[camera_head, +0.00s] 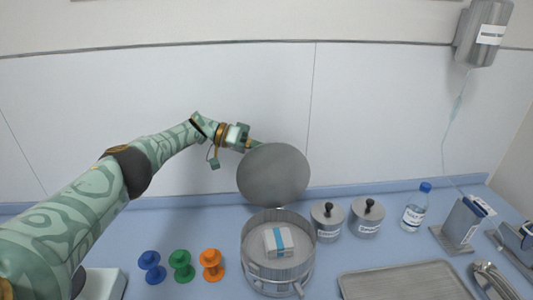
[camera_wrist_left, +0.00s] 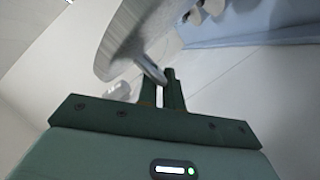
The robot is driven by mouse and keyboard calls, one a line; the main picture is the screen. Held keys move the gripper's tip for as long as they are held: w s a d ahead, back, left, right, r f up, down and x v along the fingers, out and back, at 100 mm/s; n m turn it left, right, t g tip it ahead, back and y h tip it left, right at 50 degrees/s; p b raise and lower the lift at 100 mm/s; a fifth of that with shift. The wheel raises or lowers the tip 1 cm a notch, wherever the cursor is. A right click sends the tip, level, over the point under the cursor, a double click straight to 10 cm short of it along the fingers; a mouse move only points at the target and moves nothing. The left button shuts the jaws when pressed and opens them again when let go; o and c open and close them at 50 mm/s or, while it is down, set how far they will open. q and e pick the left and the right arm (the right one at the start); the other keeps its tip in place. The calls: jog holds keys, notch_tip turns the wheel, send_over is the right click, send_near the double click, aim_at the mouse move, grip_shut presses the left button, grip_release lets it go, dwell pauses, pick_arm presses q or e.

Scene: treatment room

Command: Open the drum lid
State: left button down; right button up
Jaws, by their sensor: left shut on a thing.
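The metal drum (camera_head: 278,272) stands on the blue counter with its top open. A white box with a blue band (camera_head: 278,241) lies inside it. The round grey lid (camera_head: 273,174) is tilted up steeply behind and above the drum. My left gripper (camera_head: 254,144) is at the upper left edge of the lid, shut on it. Whether the lid touches the drum's rim at the back is hard to tell. My right gripper is not in view.
Two small lidded jars (camera_head: 327,220) stand right of the drum. Blue, green and orange pegs (camera_head: 211,264) stand to its left. A metal tray (camera_head: 405,282) is at front right, a bottle (camera_head: 415,207) behind it. A dispenser (camera_head: 484,32) hangs upper right.

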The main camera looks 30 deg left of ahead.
pick_arm(q)
jog(key=shift+s+f, duration=0.1)
jog(key=shift+f, duration=0.2)
jog(key=c, duration=1.8)
grip_release()
